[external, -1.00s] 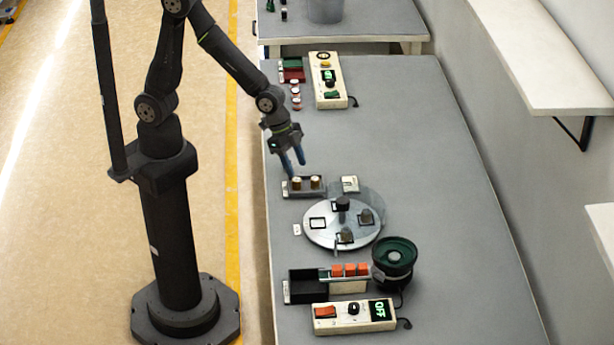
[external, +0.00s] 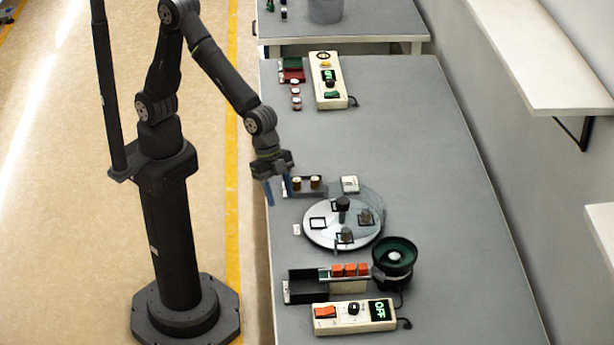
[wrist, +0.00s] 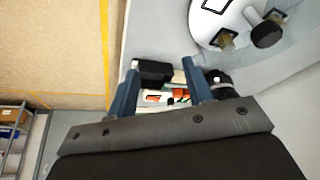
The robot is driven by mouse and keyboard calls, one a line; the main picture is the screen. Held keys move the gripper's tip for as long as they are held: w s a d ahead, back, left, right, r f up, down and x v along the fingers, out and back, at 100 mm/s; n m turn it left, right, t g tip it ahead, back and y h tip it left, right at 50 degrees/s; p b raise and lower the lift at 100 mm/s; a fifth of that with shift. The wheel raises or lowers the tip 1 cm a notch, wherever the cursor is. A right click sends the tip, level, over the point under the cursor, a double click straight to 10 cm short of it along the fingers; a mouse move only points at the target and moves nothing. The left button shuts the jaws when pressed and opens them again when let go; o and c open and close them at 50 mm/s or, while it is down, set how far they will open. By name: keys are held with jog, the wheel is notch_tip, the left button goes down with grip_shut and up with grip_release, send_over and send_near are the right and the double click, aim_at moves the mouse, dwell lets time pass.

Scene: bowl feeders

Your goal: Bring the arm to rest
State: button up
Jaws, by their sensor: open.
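My gripper (external: 277,191) hangs from my arm at the left edge of the grey table (external: 440,215). Its two blue fingers point down and stand apart, with nothing between them. In the external view it is just left of a small tray (external: 322,191) with brass-coloured cylinders, partly covering the tray's left end. In the wrist view the spread fingers of my gripper (wrist: 160,88) frame a distant black bin and a white control box.
A round plate (external: 318,236) with small fixtures stands right of my gripper. Nearer are a black bin (external: 307,287), orange blocks (external: 350,270), a dark bowl feeder (external: 394,257) and a control box (external: 352,313) reading OFF. Another control box (external: 327,80) stands farther back. The table's right side is clear.

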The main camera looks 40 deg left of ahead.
jog(key=w+d+f, duration=0.1)
jog(key=w+f, duration=0.1)
jog(key=w, duration=0.1)
jog(key=w+d+f, duration=0.2)
jog(key=w, duration=0.1)
jog(key=w+d+f, duration=0.1)
jog(key=w+f, duration=0.1)
jog(key=w, duration=0.1)
jog(key=shift+w+d+f, duration=0.2)
jog(key=shift+w+f, duration=0.05)
jog(key=s+a+r, duration=0.4)
jog(key=s+r, duration=0.2)
jog(key=s, duration=0.3)
jog(key=w+a+n, duration=0.2)
jog(key=w+a, duration=0.2)
jog(key=w, duration=0.2)
jog(key=shift+w+a+t, duration=0.25)
jog(key=shift+a+t, duration=0.1)
jog(key=shift+t, duration=0.05)
